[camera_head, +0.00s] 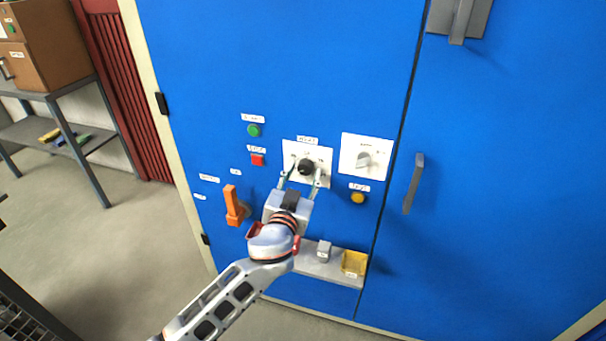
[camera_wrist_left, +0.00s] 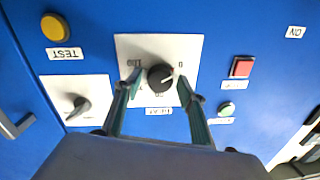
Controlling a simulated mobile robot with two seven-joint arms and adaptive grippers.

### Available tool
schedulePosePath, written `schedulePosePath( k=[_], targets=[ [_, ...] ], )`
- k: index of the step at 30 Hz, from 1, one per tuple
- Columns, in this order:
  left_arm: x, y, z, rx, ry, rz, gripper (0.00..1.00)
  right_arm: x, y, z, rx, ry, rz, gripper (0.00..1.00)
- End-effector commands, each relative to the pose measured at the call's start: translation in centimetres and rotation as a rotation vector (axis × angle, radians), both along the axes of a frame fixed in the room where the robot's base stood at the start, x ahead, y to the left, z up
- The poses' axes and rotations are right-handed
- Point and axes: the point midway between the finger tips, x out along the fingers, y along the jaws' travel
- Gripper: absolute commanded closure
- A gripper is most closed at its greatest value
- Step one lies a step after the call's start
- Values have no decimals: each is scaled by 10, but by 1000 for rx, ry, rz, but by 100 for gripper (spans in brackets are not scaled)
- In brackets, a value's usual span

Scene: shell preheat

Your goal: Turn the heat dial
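The heat dial is a round black knob (camera_head: 306,167) on a white square plate (camera_head: 324,154) on the blue cabinet front. It also shows in the left wrist view as a black knob (camera_wrist_left: 160,77) with a pale pointer mark. My left gripper (camera_head: 305,175) is in front of the plate, open, with one finger on each side of the knob. In the left wrist view the left gripper (camera_wrist_left: 158,87) shows a gap between each fingertip and the knob. My right gripper is not in view.
A grey dial (camera_head: 364,160) on another white plate is to the right. A red button (camera_head: 258,160), green button (camera_head: 254,130), yellow button (camera_head: 358,198) and orange lever (camera_head: 233,204) surround it. A ledge (camera_head: 340,277) holding a yellow tray (camera_head: 354,263) juts out below. A door handle (camera_head: 413,184) stands right.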

Motion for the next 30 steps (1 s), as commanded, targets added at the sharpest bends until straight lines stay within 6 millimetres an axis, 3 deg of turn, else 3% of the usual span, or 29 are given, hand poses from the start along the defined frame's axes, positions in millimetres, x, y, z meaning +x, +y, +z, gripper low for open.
schedulePosePath(
  k=[1,3,17,30],
  targets=[
    [0,0,0,0,0,0,76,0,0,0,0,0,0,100],
    [0,0,0,0,0,0,94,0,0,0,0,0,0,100],
    [0,0,0,64,-21,0,94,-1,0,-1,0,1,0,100],
    [0,1,0,400,-131,0,94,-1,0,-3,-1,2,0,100]
  ],
)
